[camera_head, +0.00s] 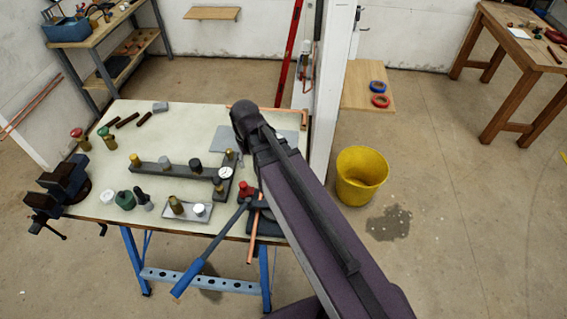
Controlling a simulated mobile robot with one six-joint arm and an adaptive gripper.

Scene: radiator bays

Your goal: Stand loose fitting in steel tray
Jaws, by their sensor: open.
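A small steel tray (188,218) lies near the front of the workbench. A brass fitting (176,204) and a white-capped fitting (199,210) stand in it. Behind it, a dark grey bar (178,170) with a cross piece carries several brass, dark and pale-capped fittings. A white piece (107,197), a green one (125,200) and a dark one (143,196) stand left of the tray. I cannot tell which piece is the loose fitting. My arm reaches over the bench's right side; my gripper is not visible and may be hidden behind the arm.
A vise (66,185) is on the bench's left edge. A blue-handled tool (212,245) and copper pipe (254,230) overhang the front edge. Red and green valves (79,138) stand at left. A yellow bucket (361,175) stands on the floor at right. Open bench top lies behind the bar.

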